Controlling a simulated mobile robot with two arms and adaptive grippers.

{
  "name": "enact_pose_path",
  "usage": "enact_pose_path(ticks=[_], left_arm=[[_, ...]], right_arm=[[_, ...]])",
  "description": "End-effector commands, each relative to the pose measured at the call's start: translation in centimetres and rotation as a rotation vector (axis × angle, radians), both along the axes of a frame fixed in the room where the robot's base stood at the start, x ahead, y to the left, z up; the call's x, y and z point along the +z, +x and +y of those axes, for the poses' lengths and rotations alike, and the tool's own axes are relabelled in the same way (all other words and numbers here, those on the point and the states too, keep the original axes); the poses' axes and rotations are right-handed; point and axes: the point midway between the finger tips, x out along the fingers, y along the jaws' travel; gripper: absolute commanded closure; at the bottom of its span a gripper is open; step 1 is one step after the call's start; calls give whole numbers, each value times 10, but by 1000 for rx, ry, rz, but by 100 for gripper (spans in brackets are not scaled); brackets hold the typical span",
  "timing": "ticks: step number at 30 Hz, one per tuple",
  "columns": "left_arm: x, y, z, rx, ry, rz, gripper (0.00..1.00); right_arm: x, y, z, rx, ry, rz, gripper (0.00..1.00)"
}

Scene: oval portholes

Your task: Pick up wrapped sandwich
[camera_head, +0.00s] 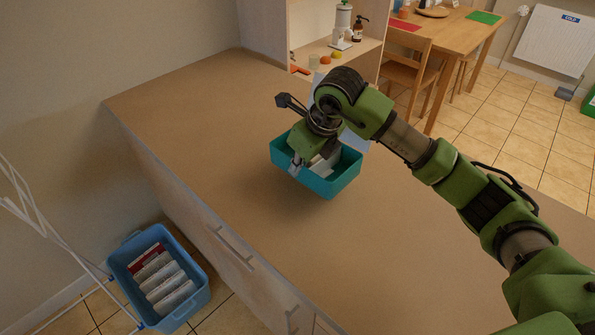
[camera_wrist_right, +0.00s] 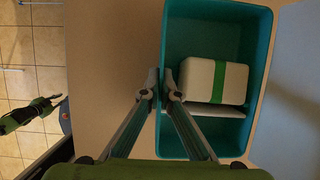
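A white wrapped block with a green band (camera_wrist_right: 217,82), which looks like the wrapped sandwich, lies in a teal open box (camera_wrist_right: 210,16) against a white divider (camera_wrist_right: 215,111). In the head view the box (camera_head: 343,181) is at the counter, and my right arm hides part of its inside. My right gripper (camera_wrist_right: 161,90) is at the box's left wall, its fingertips close together with the wall between them. It is apart from the wrapped block. A green and black arm part, apparently my left arm (camera_wrist_right: 32,113), shows at the left of the wrist view; its fingers are too small to read.
The brown counter (camera_head: 200,125) is clear around the box. A shelf (camera_head: 340,50) with a dispenser, bottle and fruit stands behind. A blue bin (camera_head: 190,314) with several packets is on the floor at left. A table (camera_head: 455,30) and chair (camera_head: 405,72) are beyond.

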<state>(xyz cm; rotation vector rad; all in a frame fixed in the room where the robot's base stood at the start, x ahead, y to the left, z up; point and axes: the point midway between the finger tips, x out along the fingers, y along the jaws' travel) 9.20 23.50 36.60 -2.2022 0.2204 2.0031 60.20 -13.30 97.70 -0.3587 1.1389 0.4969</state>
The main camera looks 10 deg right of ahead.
Motion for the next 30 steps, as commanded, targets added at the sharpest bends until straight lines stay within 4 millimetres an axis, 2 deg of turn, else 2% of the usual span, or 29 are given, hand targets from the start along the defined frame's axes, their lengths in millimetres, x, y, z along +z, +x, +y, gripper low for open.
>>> enact_pose_path(ticks=[5,13,25,26,27,28,30], left_arm=[[4,2,0,0,-1,-3,79],[20,0,0,0,0,-1,79],[14,-3,0,0,1,4,79],[14,-3,0,0,1,4,79],[15,-3,0,0,1,5,79],[15,-3,0,0,1,5,79],[15,-3,0,0,1,5,79]], right_arm=[[-8,9,-1,0,2,-3,100],[-39,12,-2,0,2,-3,100],[-47,13,-2,0,1,-6,100],[-49,12,-2,0,0,-2,95],[-47,12,-2,0,0,-2,85],[-47,12,-2,0,0,-2,79],[-47,12,-2,0,0,-2,79]])
